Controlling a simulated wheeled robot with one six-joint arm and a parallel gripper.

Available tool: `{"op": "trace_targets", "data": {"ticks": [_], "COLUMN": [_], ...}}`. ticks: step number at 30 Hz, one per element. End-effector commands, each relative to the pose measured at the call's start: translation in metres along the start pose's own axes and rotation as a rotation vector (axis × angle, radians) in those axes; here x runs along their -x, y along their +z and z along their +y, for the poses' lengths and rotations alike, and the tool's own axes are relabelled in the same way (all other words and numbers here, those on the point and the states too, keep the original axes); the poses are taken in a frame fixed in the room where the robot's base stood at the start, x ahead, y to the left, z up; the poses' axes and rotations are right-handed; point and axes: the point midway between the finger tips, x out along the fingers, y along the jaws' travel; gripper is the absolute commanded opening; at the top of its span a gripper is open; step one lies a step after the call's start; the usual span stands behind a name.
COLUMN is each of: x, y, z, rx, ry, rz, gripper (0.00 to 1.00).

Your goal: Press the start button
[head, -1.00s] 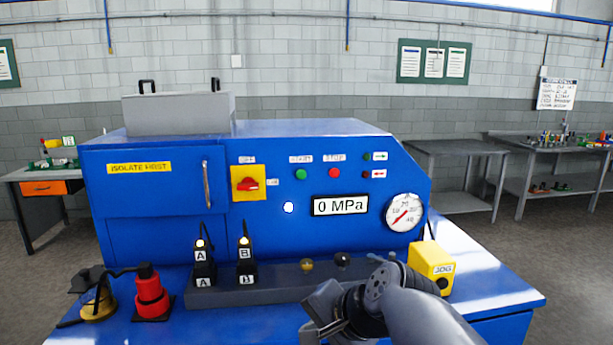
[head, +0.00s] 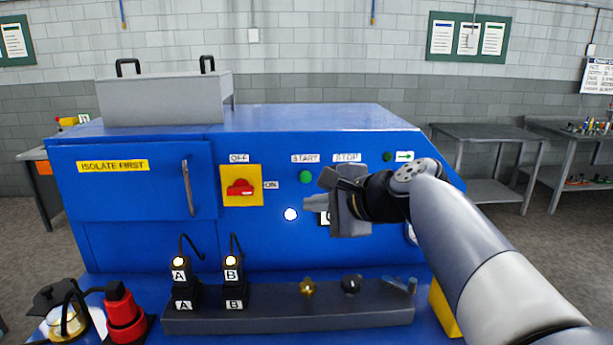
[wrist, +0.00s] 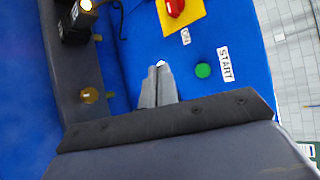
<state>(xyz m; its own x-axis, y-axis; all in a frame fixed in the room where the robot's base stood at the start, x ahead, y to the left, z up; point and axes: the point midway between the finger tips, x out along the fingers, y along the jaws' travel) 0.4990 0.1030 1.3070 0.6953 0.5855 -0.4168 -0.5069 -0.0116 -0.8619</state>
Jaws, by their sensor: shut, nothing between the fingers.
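The green start button (head: 306,177) sits on the blue front panel under a START label (head: 306,158). It also shows in the wrist view (wrist: 203,70), to the right of my fingertips. My gripper (head: 308,203) is in front of the panel, just below the button in the head view. Its fingers are shut and empty in the wrist view (wrist: 156,76). The button looks clear of the fingers. A lit white lamp (head: 291,214) is beside the fingertips. My gripper hides the red button and most of the pressure display.
A yellow plate with a red switch (head: 240,187), turned to ON, is left of START. Two black plugs A and B (head: 181,272) stand on the grey rail (head: 285,318) below.

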Motion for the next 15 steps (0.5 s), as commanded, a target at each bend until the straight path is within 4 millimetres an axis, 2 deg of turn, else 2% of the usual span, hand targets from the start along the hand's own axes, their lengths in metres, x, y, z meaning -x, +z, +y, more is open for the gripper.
{"op": "trace_targets", "data": {"ticks": [8, 15], "x": [-0.003, -0.024], "y": [-0.002, -0.017], "z": [-0.003, -0.017], "rx": [0.002, 0.000], "ry": [0.001, 0.004], "rz": [0.000, 0.000], "gripper": [0.00, 0.00]}}
